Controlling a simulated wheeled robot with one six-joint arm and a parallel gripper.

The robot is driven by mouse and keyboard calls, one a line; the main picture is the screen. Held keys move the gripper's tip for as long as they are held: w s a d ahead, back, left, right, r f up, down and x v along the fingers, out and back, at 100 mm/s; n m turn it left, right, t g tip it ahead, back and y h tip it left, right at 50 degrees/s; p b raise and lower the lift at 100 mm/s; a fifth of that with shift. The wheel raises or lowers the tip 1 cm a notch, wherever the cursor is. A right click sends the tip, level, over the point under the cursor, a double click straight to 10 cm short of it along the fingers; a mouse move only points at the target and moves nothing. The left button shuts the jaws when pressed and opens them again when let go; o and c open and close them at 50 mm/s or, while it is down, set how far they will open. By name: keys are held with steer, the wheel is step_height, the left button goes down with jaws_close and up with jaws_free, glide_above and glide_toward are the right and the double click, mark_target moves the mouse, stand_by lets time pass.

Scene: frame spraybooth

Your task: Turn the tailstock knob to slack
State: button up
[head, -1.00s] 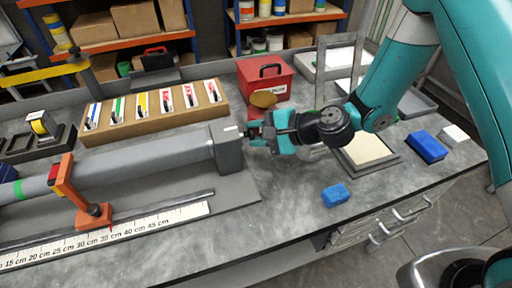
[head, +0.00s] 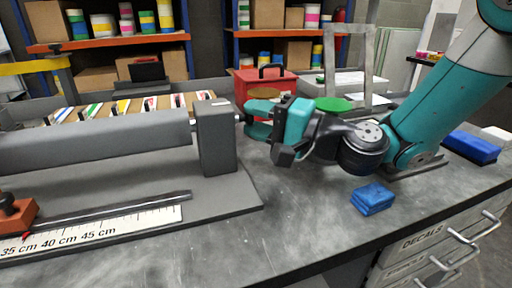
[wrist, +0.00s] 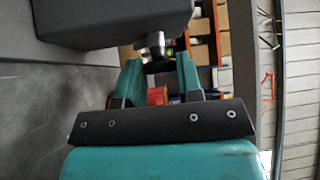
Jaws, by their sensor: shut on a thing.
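The tailstock (head: 215,138) is a grey upright block at the right end of a long grey tube on the bench. Its knob (wrist: 155,42) shows in the wrist view as a small dark and metallic piece beside the block, between the tips of my fingers. My gripper (head: 250,120) is at the right face of the tailstock, reaching in from the right. It also shows in the wrist view (wrist: 158,68), with its two teal fingers shut on the knob. In the head view the fingers largely hide the knob, so its turn angle cannot be told.
A scale (head: 110,231) and a dark rod lie in front of the tube. A red toolbox (head: 263,88) stands behind my gripper. A blue block (head: 373,198) lies on the bench at the front right, and another (head: 471,147) farther right. The bench between tailstock and blue block is clear.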

steer(key=shift+f+n+y+b, duration=0.3)
steer(key=shift+b, duration=0.75)
steer(key=shift+r, duration=0.2)
steer(key=o, duration=0.9)
